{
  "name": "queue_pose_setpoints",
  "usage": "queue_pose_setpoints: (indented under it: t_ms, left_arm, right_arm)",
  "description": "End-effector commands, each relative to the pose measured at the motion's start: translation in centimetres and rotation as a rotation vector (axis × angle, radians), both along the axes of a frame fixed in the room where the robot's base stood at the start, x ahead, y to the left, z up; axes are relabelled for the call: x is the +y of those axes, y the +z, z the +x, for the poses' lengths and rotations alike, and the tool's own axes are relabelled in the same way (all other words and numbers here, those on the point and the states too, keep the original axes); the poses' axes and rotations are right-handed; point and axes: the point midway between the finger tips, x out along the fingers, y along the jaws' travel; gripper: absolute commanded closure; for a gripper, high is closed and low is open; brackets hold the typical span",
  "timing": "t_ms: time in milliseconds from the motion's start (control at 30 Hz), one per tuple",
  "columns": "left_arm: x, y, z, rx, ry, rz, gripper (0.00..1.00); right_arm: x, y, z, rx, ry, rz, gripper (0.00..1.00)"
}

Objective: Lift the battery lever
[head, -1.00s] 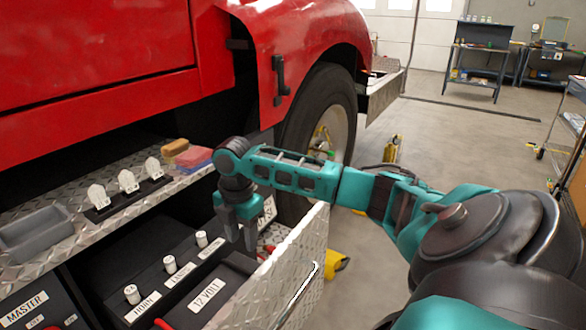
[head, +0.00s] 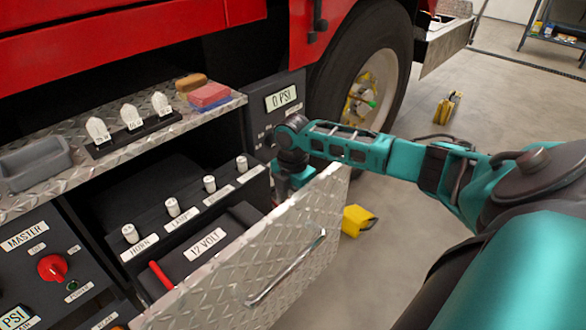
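The black battery box labelled 12 VOLT (head: 236,222) sits inside the open drawer with the diamond-plate front (head: 262,262). A red bar that looks like a lever (head: 161,275) stands tilted at the battery's near left end. My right gripper (head: 291,185) points down at the far right end of the drawer, away from the red bar. Its fingertips are partly hidden by the drawer front, so its opening is unclear. My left gripper is not in view.
White knobs (head: 172,206) on a labelled panel stand behind the battery. A MASTER panel with a red knob (head: 53,267) is at left. A diamond-plate shelf (head: 150,150) holds sponges and a grey tray. The drawer has a metal handle (head: 290,268). Yellow chocks (head: 356,220) lie on the floor.

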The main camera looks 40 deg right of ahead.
Motion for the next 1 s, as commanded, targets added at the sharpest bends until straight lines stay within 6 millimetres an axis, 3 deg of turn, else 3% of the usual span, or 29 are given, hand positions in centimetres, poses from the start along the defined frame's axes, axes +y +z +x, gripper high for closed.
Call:
queue_pose_setpoints:
  t_ms: [400,1000]
  left_arm:
    - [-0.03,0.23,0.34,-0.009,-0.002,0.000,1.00]
    - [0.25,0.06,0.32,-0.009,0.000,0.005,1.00]
  right_arm:
    - [0.01,-0.88,0.00,0.000,0.001,-0.001,0.40]
    - [-0.01,-0.85,-0.02,0.000,0.000,-0.001,0.98]
